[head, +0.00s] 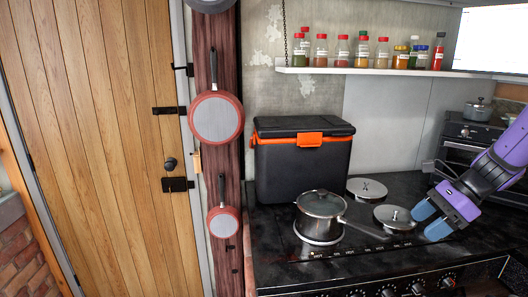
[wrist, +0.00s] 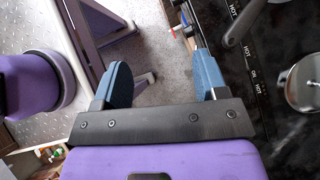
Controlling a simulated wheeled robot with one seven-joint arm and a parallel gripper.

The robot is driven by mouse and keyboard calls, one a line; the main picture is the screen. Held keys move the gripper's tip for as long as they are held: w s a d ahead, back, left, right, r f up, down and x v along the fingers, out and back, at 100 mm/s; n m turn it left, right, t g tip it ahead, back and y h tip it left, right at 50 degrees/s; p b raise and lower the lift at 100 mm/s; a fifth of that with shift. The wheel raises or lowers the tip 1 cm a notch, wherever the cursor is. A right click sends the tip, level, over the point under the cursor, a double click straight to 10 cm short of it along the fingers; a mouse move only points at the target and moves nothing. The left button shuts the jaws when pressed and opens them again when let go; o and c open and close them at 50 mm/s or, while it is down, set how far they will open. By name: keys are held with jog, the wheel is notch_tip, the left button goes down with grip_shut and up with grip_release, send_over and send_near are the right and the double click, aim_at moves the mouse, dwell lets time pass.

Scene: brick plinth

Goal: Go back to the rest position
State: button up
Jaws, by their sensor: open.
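My gripper (head: 431,218) is at the right of the head view, over the right part of the black stove top (head: 375,248). Its two blue fingers are apart with nothing between them. In the wrist view my gripper (wrist: 163,82) is also open and empty, with the floor showing between the fingers. A saucepan (head: 320,215) with a glass lid stands on the stove to the left of my gripper, its handle pointing toward the gripper. Whether the fingers touch the stove top is hard to tell.
A black cooler box (head: 302,165) with an orange latch stands behind the saucepan. A spice shelf (head: 370,71) hangs above. An oven (head: 475,140) with a pot (head: 478,110) is at right.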

jog(key=s+a+r+n+t+h, duration=0.2)
jog(key=s+a+r+n+h, duration=0.2)
jog(key=s+r+n, duration=0.3)
jog(key=s+a+r+n+t+h, duration=0.1)
jog(key=s+a+r+n+h, duration=0.2)
jog(key=s+r+n, duration=0.5)
jog(key=s+a+n, duration=0.1)
jog(key=s+n, duration=0.1)
jog(key=n, duration=0.3)
jog(key=shift+a+r+t+h, duration=0.15)
jog(key=shift+a+t+h, duration=0.25)
